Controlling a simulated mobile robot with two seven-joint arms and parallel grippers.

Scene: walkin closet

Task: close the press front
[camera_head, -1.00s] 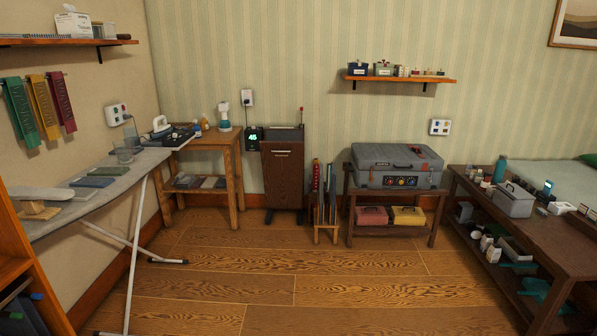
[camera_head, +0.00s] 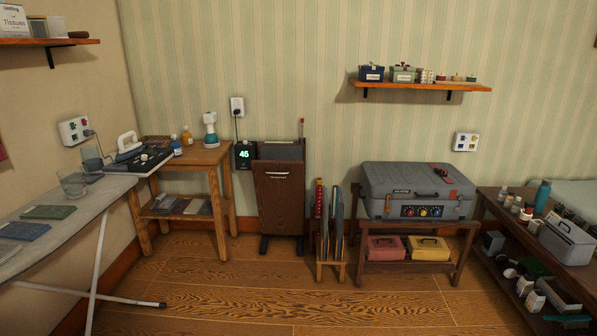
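The press (camera_head: 281,195) stands upright on the floor against the striped wall, in the middle of the head view. Its front is a dark brown wood panel with a small pale handle near the top. A grey inner surface (camera_head: 280,151) shows above and behind the top edge of the front, and the front seems to stand slightly out from it. The exact gap is hard to tell from here. A black box with a green "45" display (camera_head: 244,155) is beside the press on its left. Neither of my grippers is in view.
A wooden side table (camera_head: 203,158) stands left of the press; an ironing board (camera_head: 50,222) is at far left. A narrow rack (camera_head: 330,268) stands close on the right, then a low table with a grey case (camera_head: 416,190). The floor in front is clear.

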